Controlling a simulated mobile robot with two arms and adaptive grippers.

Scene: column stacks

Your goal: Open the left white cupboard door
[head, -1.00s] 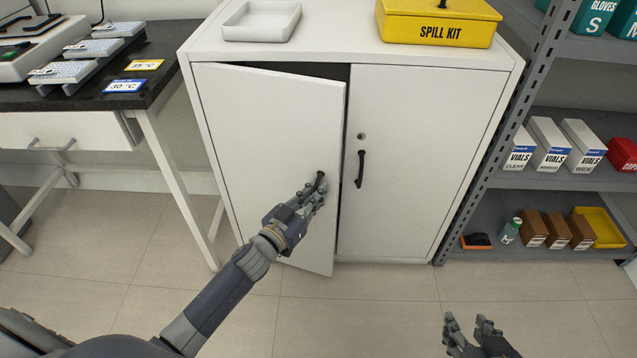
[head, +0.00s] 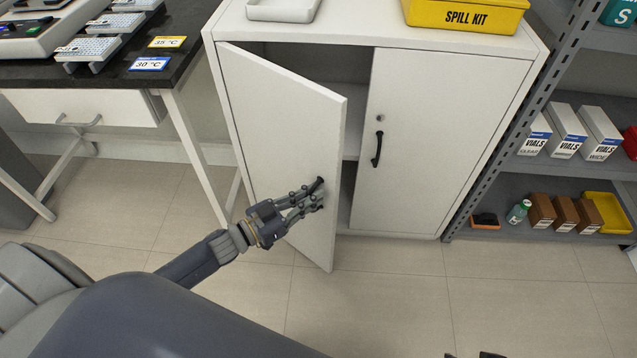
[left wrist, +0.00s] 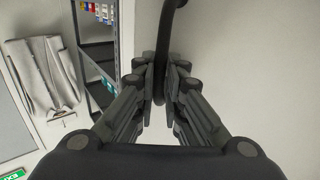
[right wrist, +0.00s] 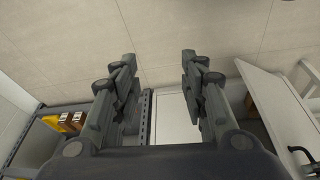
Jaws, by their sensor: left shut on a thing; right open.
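The left white cupboard door (head: 285,140) stands partly open, swung out toward me, with a dark gap and a shelf showing behind its free edge. My left gripper (head: 316,194) is at the door's black handle. In the left wrist view its fingers (left wrist: 165,85) are shut on the black handle (left wrist: 162,50). The right cupboard door (head: 430,140) is closed, with its own black handle (head: 377,149). My right gripper (right wrist: 158,85) is open and empty in the right wrist view; only its tips show at the bottom edge of the head view.
A black-topped bench (head: 105,75) stands left of the cupboard, its white leg near the door's hinge side. A grey shelf rack (head: 500,150) with boxes stands close on the right. A yellow spill kit (head: 465,15) and white tray sit on top. The floor in front is clear.

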